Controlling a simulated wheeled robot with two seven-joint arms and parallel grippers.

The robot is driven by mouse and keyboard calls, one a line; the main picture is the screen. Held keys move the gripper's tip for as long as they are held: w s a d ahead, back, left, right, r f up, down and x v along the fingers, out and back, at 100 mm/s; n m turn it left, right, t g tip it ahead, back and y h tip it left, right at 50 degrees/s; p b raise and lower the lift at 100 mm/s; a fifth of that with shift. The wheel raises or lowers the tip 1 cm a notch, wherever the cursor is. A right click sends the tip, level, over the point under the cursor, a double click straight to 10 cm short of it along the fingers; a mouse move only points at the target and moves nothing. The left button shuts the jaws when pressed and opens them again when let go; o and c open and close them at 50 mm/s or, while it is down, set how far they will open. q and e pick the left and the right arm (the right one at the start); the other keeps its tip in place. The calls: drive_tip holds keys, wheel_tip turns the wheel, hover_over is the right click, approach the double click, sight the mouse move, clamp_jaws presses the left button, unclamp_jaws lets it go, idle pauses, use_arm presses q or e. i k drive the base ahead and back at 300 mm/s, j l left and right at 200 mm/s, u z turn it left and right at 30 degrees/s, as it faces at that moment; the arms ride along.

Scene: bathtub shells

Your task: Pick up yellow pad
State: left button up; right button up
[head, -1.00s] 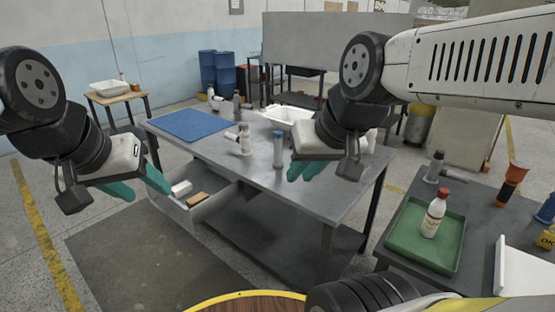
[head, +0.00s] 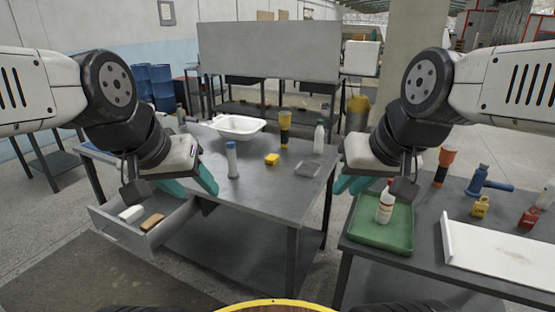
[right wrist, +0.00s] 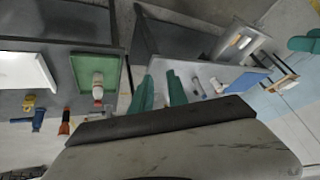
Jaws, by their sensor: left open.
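A small yellow block (head: 272,159) lies on the middle of the grey metal table. A tan, pad-like block (head: 152,222) lies in the open drawer beside a white block (head: 131,214). I cannot tell for sure which of these is the yellow pad. My left gripper (head: 190,184) is open and empty, above the drawer's right end and near the table's front edge. My right gripper (head: 353,184) is open and empty, left of the green tray; its teal fingers also show apart in the right wrist view (right wrist: 160,92).
A green tray (head: 380,238) with a white bottle (head: 385,205) is on the right table.

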sight(272, 158)
drive_tip(key=i+j+u, duration=0.1)
drive_tip(key=i+u, duration=0.3)
drive_tip(key=i, duration=0.3)
drive_tip(key=i+l+u, duration=0.1)
drive_tip(key=i+u, duration=0.25)
drive_tip(key=i, duration=0.35)
